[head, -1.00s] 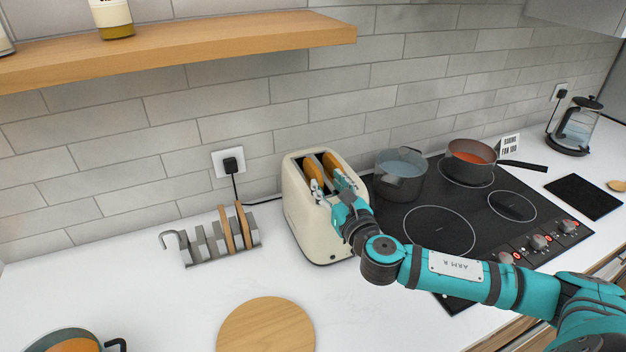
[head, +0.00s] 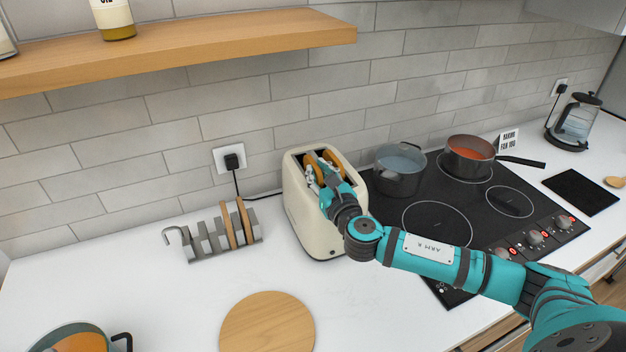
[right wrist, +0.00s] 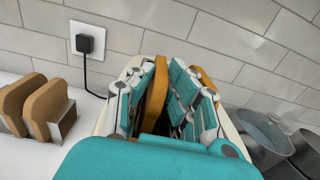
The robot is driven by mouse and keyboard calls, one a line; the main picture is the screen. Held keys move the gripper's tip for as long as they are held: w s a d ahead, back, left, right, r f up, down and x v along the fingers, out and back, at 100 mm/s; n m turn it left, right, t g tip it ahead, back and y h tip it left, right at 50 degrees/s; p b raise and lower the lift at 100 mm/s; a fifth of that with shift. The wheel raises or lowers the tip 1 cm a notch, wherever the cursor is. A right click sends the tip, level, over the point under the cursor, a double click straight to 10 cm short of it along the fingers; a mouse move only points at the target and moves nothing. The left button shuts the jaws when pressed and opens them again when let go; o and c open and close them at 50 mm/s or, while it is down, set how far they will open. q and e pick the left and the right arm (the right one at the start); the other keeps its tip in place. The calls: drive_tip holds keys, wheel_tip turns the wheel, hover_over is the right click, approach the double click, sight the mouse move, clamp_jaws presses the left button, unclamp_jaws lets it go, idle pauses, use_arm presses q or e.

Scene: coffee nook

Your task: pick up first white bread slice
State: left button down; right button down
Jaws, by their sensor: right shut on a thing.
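A cream toaster (head: 312,225) stands on the counter with two brown-crusted bread slices upright in its slots. My right gripper (head: 318,177) is over the toaster's top, its fingers on both sides of the left bread slice (head: 312,160). In the right wrist view the fingers close on this slice (right wrist: 155,88), which still sits in its slot. The other bread slice (head: 333,158) is just right of the fingers; in the right wrist view it is partly hidden behind them (right wrist: 203,76). The slices' lower parts are hidden in the slots. My left gripper is not in view.
A metal rack (head: 206,245) with two bread slices stands left of the toaster. A round wooden board (head: 267,325) lies in front. A grey pot (head: 400,170) and a pan (head: 470,155) stand on the hob to the right. A wooden shelf (head: 180,50) is above.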

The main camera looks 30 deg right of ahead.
wheel_tip(320, 180, up, 10)
drive_tip(key=shift+r, duration=0.1)
idle(0.6)
